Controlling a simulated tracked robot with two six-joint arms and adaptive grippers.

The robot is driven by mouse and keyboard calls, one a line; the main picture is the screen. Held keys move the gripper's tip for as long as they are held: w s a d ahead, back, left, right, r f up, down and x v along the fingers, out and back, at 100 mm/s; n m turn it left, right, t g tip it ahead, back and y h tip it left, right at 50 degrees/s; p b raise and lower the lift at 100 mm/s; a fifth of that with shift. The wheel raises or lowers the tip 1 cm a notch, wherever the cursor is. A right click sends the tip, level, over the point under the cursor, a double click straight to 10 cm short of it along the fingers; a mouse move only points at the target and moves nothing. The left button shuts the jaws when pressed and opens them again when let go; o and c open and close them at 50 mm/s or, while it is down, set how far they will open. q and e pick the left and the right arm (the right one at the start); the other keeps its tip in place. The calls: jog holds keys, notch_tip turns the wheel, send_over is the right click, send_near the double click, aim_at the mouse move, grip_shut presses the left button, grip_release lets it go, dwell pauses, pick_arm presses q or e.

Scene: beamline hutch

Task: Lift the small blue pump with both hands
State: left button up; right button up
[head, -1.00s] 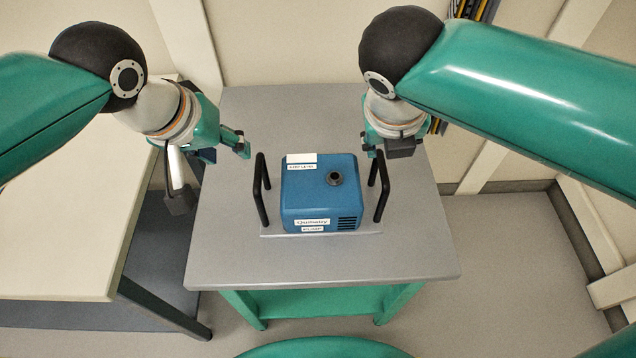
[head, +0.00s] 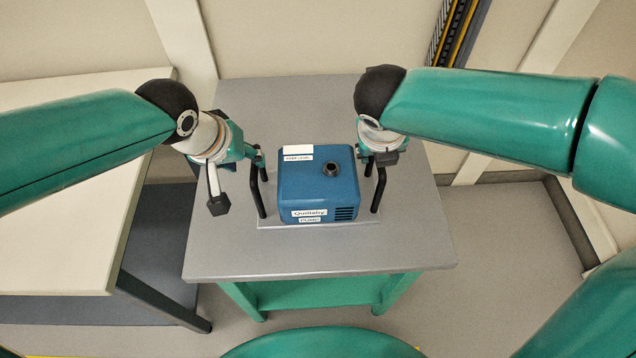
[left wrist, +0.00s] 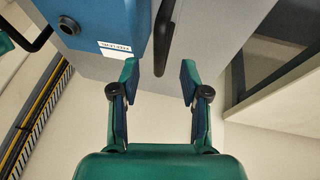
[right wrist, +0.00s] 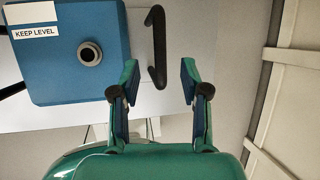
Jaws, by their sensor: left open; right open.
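The blue pump (head: 318,188) stands upright on its base plate on the grey table, with a black handle on each side. My left gripper (head: 256,160) is at the far end of the left handle (head: 258,193). In the left wrist view the left gripper (left wrist: 160,82) is open, with the black handle (left wrist: 164,38) between or just ahead of its fingertips. My right gripper (head: 376,160) is at the right handle (head: 379,188). In the right wrist view the right gripper (right wrist: 158,80) is open, with the handle (right wrist: 157,45) between or just ahead of its fingertips. The pump (right wrist: 75,50) carries a "KEEP LEVEL" label.
The grey table (head: 300,256) has a green frame and bare top around the pump. A cream table (head: 60,240) stands at the left. Cables (head: 458,35) run up the back wall. A dark trough edge (head: 572,225) lies on the floor at the right.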

aim_at(253, 165)
pick_arm(q)
jog(key=x, duration=0.6)
jog(key=shift+w+f, duration=0.1)
jog(key=shift+f, duration=0.05)
pick_arm(e)
jog(key=x, duration=0.6)
jog(key=shift+w+f, duration=0.1)
jog(key=shift+f, duration=0.05)
pick_arm(q)
grip_shut()
pick_arm(e)
grip_shut()
